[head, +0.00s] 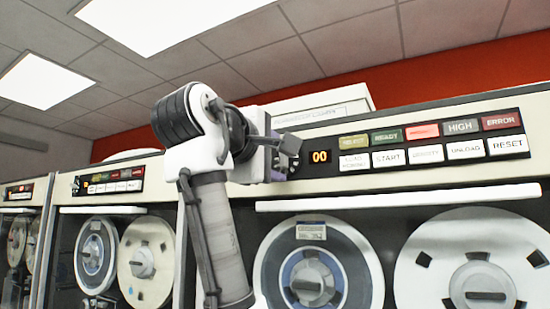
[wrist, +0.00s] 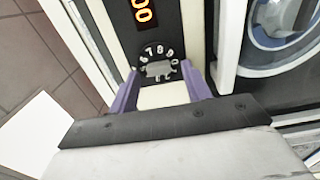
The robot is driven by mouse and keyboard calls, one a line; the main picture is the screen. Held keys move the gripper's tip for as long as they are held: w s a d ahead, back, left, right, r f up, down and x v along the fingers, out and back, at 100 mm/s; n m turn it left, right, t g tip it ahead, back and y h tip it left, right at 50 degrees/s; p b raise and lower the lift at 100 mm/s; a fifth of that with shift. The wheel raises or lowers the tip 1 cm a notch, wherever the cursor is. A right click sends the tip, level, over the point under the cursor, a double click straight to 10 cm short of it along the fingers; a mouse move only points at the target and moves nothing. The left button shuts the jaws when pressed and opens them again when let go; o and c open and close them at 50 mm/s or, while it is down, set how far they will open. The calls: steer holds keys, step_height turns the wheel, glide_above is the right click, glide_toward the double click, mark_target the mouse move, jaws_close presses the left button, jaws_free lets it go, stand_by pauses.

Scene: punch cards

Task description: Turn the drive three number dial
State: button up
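The number dial (wrist: 158,68) shows in the wrist view as a small pale knob with white digits around it on a black panel. My gripper (wrist: 160,72) has its two purple fingers apart, one on each side of the dial. A gap shows between the knob and each finger, and I see no contact. In the head view my gripper (head: 286,150) is at the left end of the control panel (head: 333,172) and largely covers the dial. The orange display (head: 319,156) beside it reads 00; it also shows in the wrist view (wrist: 142,10).
Right of the display are rows of indicator lights (head: 422,131) and white buttons (head: 390,157). Tape reels (head: 311,272) sit below, behind the drive front. More tape drives (head: 110,182) stand to the left. A white ledge (head: 400,199) runs below the panel.

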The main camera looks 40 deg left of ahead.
steer(key=shift+s, duration=0.1)
steer(key=b+v, duration=0.3)
steer(key=v, duration=1)
steer(key=shift+s+b, duration=0.3)
steer(key=shift+s, duration=0.05)
steer(key=shift+f, duration=0.1)
